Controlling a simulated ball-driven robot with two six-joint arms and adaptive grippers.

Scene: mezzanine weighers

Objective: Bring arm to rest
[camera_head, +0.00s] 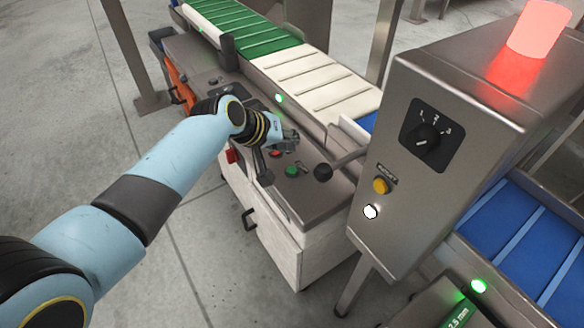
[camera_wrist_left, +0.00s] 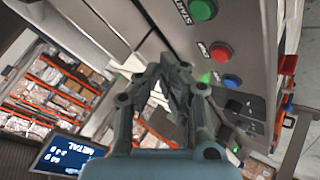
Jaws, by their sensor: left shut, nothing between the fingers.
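My left arm (camera_head: 165,160) reaches in from the left in the head view, a light blue arm with dark bands. My left gripper (camera_head: 291,136) is over the control panel (camera_head: 318,196) of the conveyor cabinet, near a red button (camera_head: 275,153) and a green button (camera_head: 291,171). In the left wrist view the gripper (camera_wrist_left: 178,72) has its fingers together with nothing between them. The green button (camera_wrist_left: 202,9) and the red button (camera_wrist_left: 220,51) appear beyond the fingertips there, apart from them as far as I can tell. My right gripper is in neither view.
A steel box (camera_head: 440,150) with a rotary knob, a yellow button and a lit red lamp (camera_head: 537,28) stands at the right. A green and cream conveyor (camera_head: 300,75) runs behind the panel. Open floor (camera_head: 60,110) lies left.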

